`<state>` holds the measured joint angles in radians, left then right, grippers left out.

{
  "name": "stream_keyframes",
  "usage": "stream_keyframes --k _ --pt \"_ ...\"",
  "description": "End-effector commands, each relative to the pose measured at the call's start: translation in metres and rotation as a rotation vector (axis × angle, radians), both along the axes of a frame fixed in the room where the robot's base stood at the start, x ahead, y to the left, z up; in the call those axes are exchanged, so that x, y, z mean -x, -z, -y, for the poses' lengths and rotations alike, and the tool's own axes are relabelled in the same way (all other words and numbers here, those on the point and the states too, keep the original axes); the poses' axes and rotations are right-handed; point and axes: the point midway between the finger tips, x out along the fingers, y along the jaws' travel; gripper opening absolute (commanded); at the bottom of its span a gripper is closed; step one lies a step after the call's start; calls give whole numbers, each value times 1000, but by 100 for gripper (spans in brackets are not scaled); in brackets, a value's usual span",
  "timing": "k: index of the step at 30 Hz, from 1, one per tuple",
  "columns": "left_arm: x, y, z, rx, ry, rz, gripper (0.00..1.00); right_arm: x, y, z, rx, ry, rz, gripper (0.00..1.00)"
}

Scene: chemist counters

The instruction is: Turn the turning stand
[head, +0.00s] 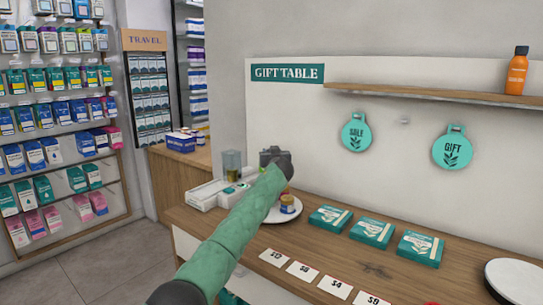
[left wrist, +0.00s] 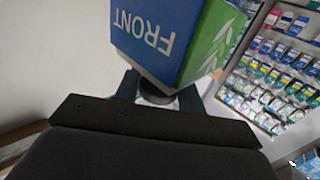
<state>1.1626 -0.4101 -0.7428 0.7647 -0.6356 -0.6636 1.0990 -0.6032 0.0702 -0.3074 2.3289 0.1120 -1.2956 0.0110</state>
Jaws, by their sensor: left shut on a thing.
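In the left wrist view a box-shaped piece (left wrist: 172,35), blue with the upside-down word FRONT and a green face with a leaf pattern, fills the top middle. It appears to be the turning stand. A dark round part (left wrist: 155,92) shows below it, between the fingers of my left gripper (left wrist: 157,95), which is shut on it. In the head view my left gripper (head: 275,158) is over the back left of the gift table; the blue and green piece cannot be made out there. My right gripper is not in view.
The wooden gift table (head: 300,232) holds teal boxes (head: 372,232), price cards (head: 302,270), a small jar (head: 288,204) on a round white plate (head: 280,217), and white boxes (head: 208,195). A white disc (head: 515,280) is front right. A shelf (head: 420,93) with an orange bottle (head: 517,70) hangs above.

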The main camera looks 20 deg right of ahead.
Motion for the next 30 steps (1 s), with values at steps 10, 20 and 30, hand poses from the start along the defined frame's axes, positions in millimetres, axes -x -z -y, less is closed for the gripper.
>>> stream_keyframes --k 10,20,30 --pt "0 -5 0 1 1 6 41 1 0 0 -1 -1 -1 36" --pt "0 -2 0 0 0 2 60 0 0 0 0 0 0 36" --pt "17 1 -3 3 1 1 60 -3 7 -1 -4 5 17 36"
